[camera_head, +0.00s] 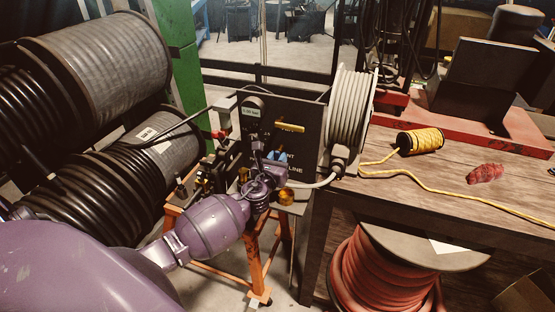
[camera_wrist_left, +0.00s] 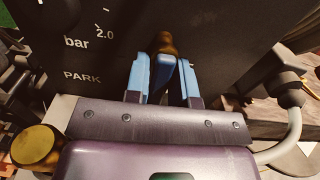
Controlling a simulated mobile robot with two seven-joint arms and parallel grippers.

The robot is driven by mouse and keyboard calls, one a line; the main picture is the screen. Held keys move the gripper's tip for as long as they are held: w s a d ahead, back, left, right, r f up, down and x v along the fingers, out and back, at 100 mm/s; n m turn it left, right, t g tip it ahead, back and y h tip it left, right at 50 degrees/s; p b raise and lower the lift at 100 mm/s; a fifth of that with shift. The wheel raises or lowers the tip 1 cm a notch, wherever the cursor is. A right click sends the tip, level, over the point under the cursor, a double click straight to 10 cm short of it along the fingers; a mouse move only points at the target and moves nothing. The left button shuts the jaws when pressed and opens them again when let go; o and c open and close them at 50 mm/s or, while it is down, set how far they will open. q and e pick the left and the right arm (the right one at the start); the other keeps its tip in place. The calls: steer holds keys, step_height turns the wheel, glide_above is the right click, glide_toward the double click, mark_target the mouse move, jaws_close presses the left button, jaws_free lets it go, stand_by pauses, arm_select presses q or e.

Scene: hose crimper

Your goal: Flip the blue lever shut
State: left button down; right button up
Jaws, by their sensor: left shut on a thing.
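My left gripper (camera_head: 274,163) comes in from the left in the head view and reaches the dark panel of the crimper. The left wrist view shows its two light blue fingers (camera_wrist_left: 165,75) close around the narrow blue lever (camera_wrist_left: 170,82), with a brass-brown piece (camera_wrist_left: 164,43) at the far end between the fingertips. The gripper is shut on this lever. The gripper body hides the lever's near part, and in the head view the lever cannot be told apart from the blue fingers. My right gripper is not in view.
The dark panel (camera_head: 310,112) carries a yellow handle (camera_head: 290,127) above my gripper. A grey hose reel (camera_head: 351,110) stands close on its right. A wooden bench (camera_head: 450,190) holds a yellow rope spool (camera_head: 420,141) and a red bundle (camera_head: 485,173). Large black hose reels (camera_head: 100,60) crowd the left.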

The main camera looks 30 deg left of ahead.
arm_select(q)
steer(key=n, duration=0.2)
steer(key=n+b, duration=0.1)
steer(key=n, duration=0.1)
steer(key=shift+d, duration=0.35)
steer(key=n, duration=0.5)
steer(key=d+r+n+b, duration=0.1)
steer(key=n, duration=0.2)
steer(key=shift+w, duration=0.2)
steer(key=shift+r+n, duration=0.25)
steer(key=shift+n, duration=1.05)
steer(key=shift+r+n, duration=0.2)
steer(key=shift+n, duration=1.1)
steer(key=c, duration=1.1)
jaws_free()
steer(key=shift+s, duration=0.1)
steer(key=v, duration=1)
steer(key=shift+s+d, duration=0.2)
steer(key=shift+s, duration=0.05)
